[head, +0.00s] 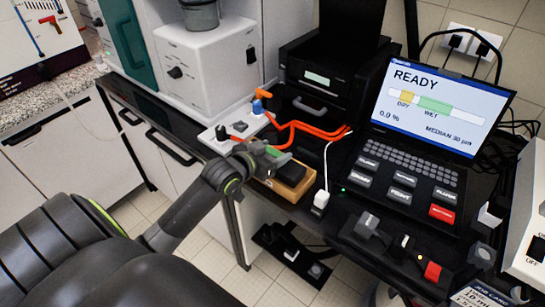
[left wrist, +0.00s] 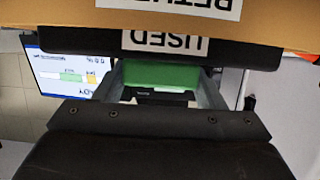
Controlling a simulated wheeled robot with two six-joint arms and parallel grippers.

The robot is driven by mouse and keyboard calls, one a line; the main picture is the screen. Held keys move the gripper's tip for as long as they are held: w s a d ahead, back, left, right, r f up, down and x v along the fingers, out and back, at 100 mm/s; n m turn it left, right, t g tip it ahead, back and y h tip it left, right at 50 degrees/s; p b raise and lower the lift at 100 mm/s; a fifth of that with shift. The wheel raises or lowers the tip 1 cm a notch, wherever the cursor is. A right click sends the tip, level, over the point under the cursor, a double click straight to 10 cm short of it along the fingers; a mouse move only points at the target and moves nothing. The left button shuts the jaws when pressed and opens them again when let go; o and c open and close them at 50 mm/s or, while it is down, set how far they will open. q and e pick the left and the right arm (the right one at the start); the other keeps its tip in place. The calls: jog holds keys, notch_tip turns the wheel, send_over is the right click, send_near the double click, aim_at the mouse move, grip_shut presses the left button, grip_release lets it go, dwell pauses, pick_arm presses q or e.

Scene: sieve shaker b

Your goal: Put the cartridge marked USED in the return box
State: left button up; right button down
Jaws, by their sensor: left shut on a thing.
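The return box (head: 299,191) is tan and stands at the left front edge of the black bench. The wrist view looks upside down, and there the box (left wrist: 55,17) shows a partly cut-off RETURN label. The cartridge is dark with a white USED label (left wrist: 165,41) and a green end (left wrist: 160,76). My left gripper (head: 272,155) is shut on that green end, which sits between both fingers in the wrist view. The dark cartridge body (head: 289,171) shows at the box opening in the head view; how deep it sits is unclear. My right gripper is out of view.
Orange tubes (head: 300,127) and a white strip with knobs (head: 234,128) lie behind the gripper. A white plug (head: 320,202) stands right of the box. The console with a READY screen (head: 437,105) is further right. The floor is open left of the bench.

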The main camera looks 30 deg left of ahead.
pick_arm(q)
jog(key=shift+f, duration=1)
jog(key=shift+f, duration=0.1)
jog(key=o, duration=1.3)
jog(key=shift+f, duration=0.1)
jog(key=shift+r, duration=0.2)
jog(key=v, duration=1.2)
jog(key=shift+d, duration=0.1)
